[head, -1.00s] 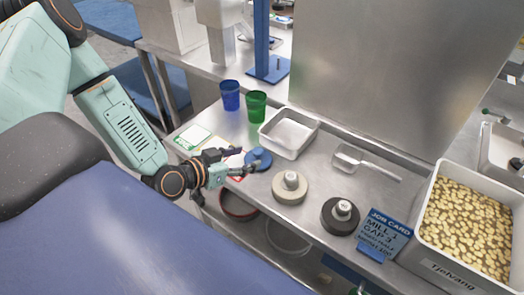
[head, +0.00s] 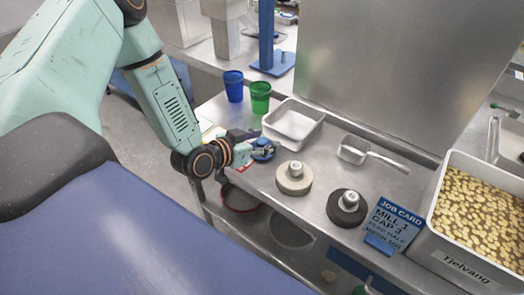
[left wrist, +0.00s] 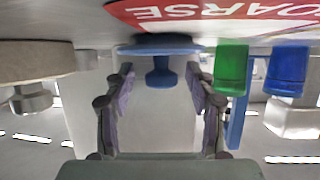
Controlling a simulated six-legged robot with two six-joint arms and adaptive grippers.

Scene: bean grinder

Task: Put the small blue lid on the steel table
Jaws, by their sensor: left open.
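The small blue lid (head: 264,153), a flat disc with a knob, sits low at the left part of the steel table (head: 318,190). My left gripper (head: 254,151) has reached it from the left and partly hides it. In the left wrist view, which is upside down, the lid (left wrist: 160,47) and its knob lie ahead between the two spread fingers (left wrist: 160,88). I see no finger touching the knob. A red card with "COARSE" (left wrist: 215,14) is close by the lid; I cannot tell whether the lid overlaps it. My right gripper is not in view.
A blue cup (head: 233,86) and a green cup (head: 260,98) stand behind the lid. A steel tray (head: 293,123) is behind right. A cream lid (head: 294,178) and a dark lid (head: 346,208) stand to the right, with a scoop (head: 355,150) beyond.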

